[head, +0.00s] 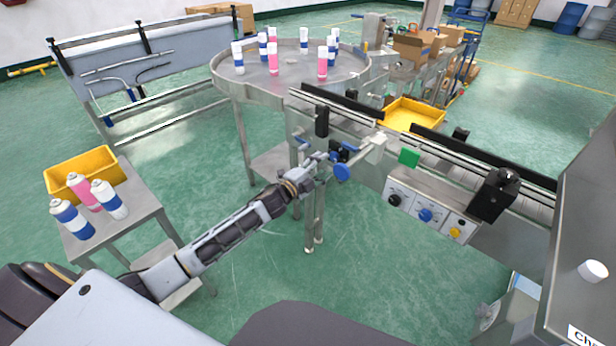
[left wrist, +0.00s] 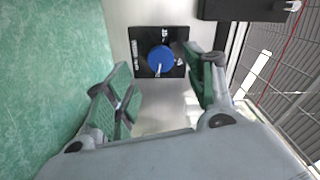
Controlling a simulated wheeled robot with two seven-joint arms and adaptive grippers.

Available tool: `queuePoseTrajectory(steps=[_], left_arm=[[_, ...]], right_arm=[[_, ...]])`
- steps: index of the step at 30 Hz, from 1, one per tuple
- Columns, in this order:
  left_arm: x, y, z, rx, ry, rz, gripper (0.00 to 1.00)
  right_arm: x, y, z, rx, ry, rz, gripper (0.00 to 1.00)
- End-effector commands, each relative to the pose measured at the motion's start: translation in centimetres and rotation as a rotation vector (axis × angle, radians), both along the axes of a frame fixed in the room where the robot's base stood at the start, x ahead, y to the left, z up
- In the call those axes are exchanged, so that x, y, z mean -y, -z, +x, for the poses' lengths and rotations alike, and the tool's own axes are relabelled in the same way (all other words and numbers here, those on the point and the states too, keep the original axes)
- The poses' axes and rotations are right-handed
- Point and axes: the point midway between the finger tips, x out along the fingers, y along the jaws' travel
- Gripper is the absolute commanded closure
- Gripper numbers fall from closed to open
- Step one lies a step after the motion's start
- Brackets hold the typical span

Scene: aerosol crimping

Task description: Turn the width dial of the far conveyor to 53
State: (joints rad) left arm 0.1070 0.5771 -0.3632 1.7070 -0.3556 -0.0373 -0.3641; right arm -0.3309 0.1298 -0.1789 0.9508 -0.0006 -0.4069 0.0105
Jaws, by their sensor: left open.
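The dial is a blue round knob (left wrist: 160,58) with a white pointer mark, on a black square plate (left wrist: 142,68) with white markings. The markings are too small and blurred to read. My left gripper (left wrist: 158,75) is open, with one green-padded finger on either side of the dial in the left wrist view. The dial looks to lie just beyond the fingertips, and I see no contact. In the head view my left gripper (head: 322,163) is at the side of the conveyor (head: 345,113), where it partly hides the dial area. My right gripper is not in view.
A blue disc (head: 341,172) on a pale fitting is close to the gripper. A control panel (head: 425,213) with several knobs and a black box (head: 494,194) are further right. A round table (head: 290,75) with cans is behind. A small table (head: 140,207) stands left.

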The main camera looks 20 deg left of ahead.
Motion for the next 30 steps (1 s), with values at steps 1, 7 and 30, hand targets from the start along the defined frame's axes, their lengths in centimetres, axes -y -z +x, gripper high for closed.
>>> queuePoseTrajectory(steps=[1, 7, 30], left_arm=[[-0.1, 0.0, -0.4, -0.001, 0.000, 0.000, 0.46], [-0.7, 0.1, -1.9, -0.001, 0.000, 0.000, 0.46], [-2.2, 0.0, -6.0, -0.001, 0.000, 0.001, 0.46]], right_arm=[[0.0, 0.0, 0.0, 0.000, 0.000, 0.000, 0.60], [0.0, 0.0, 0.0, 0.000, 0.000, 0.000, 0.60], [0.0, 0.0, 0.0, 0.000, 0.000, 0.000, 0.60]])
